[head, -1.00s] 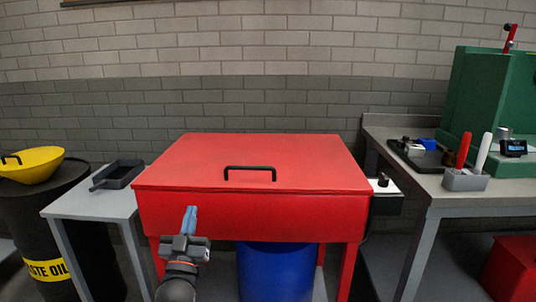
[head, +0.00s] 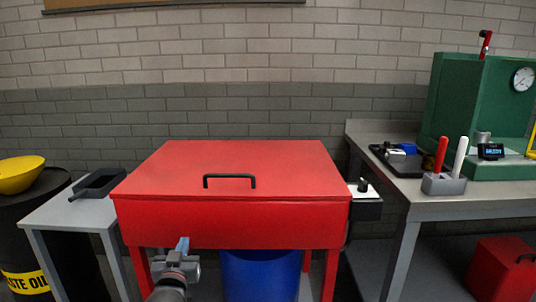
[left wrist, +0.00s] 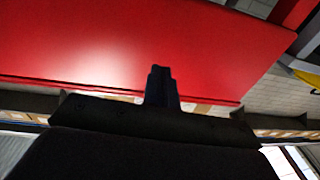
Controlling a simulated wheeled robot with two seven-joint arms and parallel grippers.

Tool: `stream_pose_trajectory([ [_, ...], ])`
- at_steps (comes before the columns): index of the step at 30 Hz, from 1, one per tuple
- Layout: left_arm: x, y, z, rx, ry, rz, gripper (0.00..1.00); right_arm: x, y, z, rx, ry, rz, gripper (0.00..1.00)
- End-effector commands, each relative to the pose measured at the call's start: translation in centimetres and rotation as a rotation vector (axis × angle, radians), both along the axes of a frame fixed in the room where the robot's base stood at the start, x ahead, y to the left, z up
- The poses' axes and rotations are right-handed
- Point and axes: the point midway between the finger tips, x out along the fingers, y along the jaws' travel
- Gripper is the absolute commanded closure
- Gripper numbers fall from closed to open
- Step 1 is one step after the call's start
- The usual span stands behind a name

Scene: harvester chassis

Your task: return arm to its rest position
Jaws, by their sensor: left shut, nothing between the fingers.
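My left gripper (head: 182,244) is low at the bottom of the head view, in front of the red parts washer's front face. Its blue fingertips are together with nothing between them. The red parts washer (head: 225,222) has its flat lid closed, with a black handle (head: 229,178) on top. In the left wrist view the gripper (left wrist: 159,72) shows as a dark shape against a red surface (left wrist: 150,40). I cannot tell whether the fingertips touch the washer. My right gripper is in neither view.
A grey side table (head: 60,216) with a dark tray (head: 97,184) stands left, beside a black oil drum (head: 22,262) and yellow funnel (head: 20,174). A blue drum (head: 260,275) is under the washer. A grey workbench (head: 440,207) with a green machine (head: 465,100) stands right.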

Motion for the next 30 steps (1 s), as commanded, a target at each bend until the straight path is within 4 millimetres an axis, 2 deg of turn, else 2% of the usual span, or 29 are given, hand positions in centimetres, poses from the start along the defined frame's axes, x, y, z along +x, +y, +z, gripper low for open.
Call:
stream_pose_trajectory([
  [5, -1.2, -1.1, -3.7, -0.011, 0.255, -0.023, 1.00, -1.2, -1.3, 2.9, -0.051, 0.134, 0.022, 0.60],
  [8, -2.9, -2.1, -5.8, -0.010, 0.414, -0.051, 1.00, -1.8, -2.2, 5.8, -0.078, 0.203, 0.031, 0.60],
  [11, -5.8, -3.2, -8.0, -0.005, 0.586, -0.086, 1.00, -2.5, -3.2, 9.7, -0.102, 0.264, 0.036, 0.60],
  [15, -11.7, -5.0, -10.9, 0.006, 0.840, -0.148, 1.00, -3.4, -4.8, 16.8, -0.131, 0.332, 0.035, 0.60],
  [19, -17.1, -6.4, -12.5, 0.012, 1.014, -0.199, 1.00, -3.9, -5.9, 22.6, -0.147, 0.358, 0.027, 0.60],
  [24, -23.5, -7.7, -13.1, 0.010, 1.158, -0.250, 1.00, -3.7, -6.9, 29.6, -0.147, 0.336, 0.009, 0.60],
  [30, -30.3, -8.7, -12.9, 0.006, 1.274, -0.285, 1.00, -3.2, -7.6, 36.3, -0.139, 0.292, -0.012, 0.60],
])
